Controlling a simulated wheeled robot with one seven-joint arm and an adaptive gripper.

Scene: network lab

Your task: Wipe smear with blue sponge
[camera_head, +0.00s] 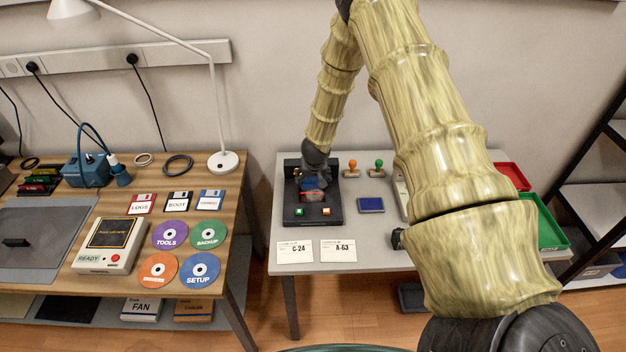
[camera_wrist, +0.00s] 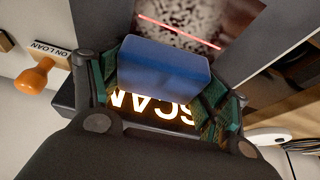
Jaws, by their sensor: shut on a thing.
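The blue sponge (camera_wrist: 163,72) is held between the two fingers of my gripper (camera_wrist: 168,88) in the wrist view. It hangs over the black scanner (camera_head: 335,214), just above or on its glass; I cannot tell whether it touches. A mottled brownish smear (camera_wrist: 240,12) shows on the glass beyond the sponge, crossed by a thin red line. The sponge hides part of the glass and part of the lit SCAN sign (camera_wrist: 150,107). In the head view my gripper (camera_head: 312,180) is small and dark over the scanner, with a bit of blue at it.
Orange (camera_head: 352,168) and green (camera_head: 377,168) stamps and a blue pad (camera_head: 371,205) stand right of the scanner. Two cards, C-24 (camera_head: 295,252) and A-63 (camera_head: 338,251), lie in front. Red (camera_head: 513,176) and green (camera_head: 552,225) trays are at the right. A wooden desk (camera_head: 215,275) stands left.

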